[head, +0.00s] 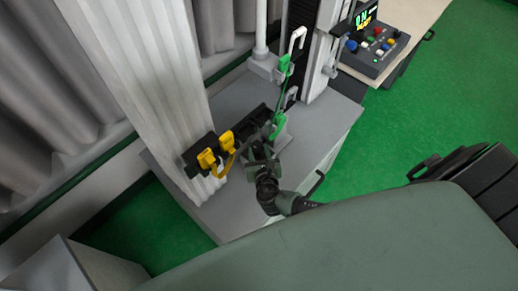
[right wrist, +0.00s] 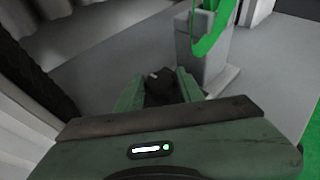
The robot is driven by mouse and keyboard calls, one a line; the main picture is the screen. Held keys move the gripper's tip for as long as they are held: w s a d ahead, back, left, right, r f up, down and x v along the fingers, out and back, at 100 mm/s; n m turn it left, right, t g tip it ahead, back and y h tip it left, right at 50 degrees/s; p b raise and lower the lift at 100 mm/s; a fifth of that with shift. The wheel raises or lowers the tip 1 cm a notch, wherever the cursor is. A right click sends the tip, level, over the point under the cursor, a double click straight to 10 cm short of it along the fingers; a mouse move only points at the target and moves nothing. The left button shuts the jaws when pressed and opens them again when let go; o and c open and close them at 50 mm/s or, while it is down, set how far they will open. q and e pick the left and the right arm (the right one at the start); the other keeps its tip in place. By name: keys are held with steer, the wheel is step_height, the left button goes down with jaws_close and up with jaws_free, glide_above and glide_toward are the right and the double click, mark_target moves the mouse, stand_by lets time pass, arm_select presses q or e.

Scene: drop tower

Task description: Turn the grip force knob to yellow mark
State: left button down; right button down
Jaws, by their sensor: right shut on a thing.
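My right gripper (head: 262,150) reaches in from the lower right to the grey bench, beside the grey block with the green clamp. In the right wrist view its two green fingers (right wrist: 159,80) are closed on a small dark piece, which I take to be the grip force knob (right wrist: 160,88). Most of the knob is hidden by the gripper. No yellow mark on it can be made out. My left gripper is not in view.
Yellow clips (head: 207,158) sit on a dark rack at left. A pale ribbed column (head: 145,75) stands behind. A button panel (head: 375,48) is on a table at upper right.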

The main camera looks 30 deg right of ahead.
steer(key=shift+w+r+m+g+h, duration=0.1)
steer(key=shift+m+g+h, duration=0.2)
steer(key=shift+m+h, duration=0.35)
steer(key=shift+h, duration=0.25)
steer(key=c, duration=0.9)
jaws_free()
steer(key=shift+a, duration=0.1)
steer(key=shift+s+a, duration=0.15)
steer(key=shift+s, duration=0.3)
steer(key=v, duration=0.7)
steer(key=shift+r, duration=0.15)
